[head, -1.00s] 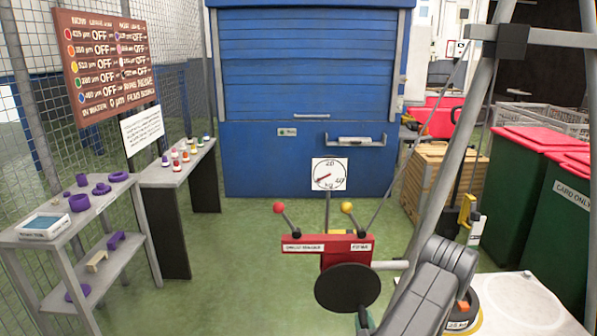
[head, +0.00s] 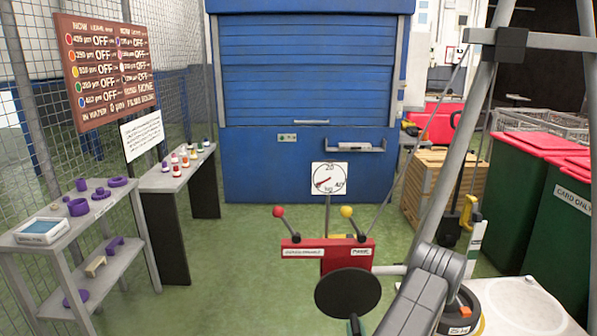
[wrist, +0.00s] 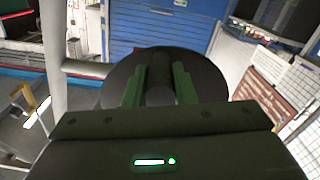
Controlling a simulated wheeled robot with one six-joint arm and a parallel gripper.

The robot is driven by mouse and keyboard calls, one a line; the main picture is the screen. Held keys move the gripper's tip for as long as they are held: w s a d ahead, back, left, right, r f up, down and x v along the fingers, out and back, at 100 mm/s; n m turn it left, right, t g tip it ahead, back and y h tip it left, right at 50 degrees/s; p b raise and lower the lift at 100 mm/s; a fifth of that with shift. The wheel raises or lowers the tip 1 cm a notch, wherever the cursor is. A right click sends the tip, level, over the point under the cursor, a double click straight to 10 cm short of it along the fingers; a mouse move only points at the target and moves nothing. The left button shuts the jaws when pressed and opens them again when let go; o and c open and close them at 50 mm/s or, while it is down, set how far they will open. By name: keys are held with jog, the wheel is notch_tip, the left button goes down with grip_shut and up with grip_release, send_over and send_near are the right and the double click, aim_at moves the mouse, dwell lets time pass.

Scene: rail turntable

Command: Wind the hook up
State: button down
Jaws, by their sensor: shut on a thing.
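A red winch box (head: 328,252) with two levers, one red-knobbed (head: 278,212) and one yellow-knobbed (head: 347,211), stands at the lower middle in the head view. A dark round disc (head: 347,292) is in front of it and also shows in the wrist view (wrist: 115,82). My gripper (wrist: 158,82) is shut on a dark handle (wrist: 160,66) in front of that disc, with a green finger on each side. A yellow piece (head: 469,212), possibly the hook, is by the frame leg at right; its rope is not clear.
A grey frame leg (head: 455,150) rises at right, beside green bins with red lids (head: 555,160). A dial (head: 329,178) stands behind the winch. Shelves (head: 75,225) with small purple parts are at left. Green floor between is clear.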

jog(key=shift+a+f, duration=0.2)
jog(key=shift+a, duration=1.25)
jog(key=shift+a, duration=0.15)
jog(key=shift+a+r, duration=0.2)
jog(key=shift+a, duration=0.45)
jog(key=shift+a+r, duration=0.15)
jog(key=shift+a, duration=0.45)
jog(key=c, duration=1)
grip_release()
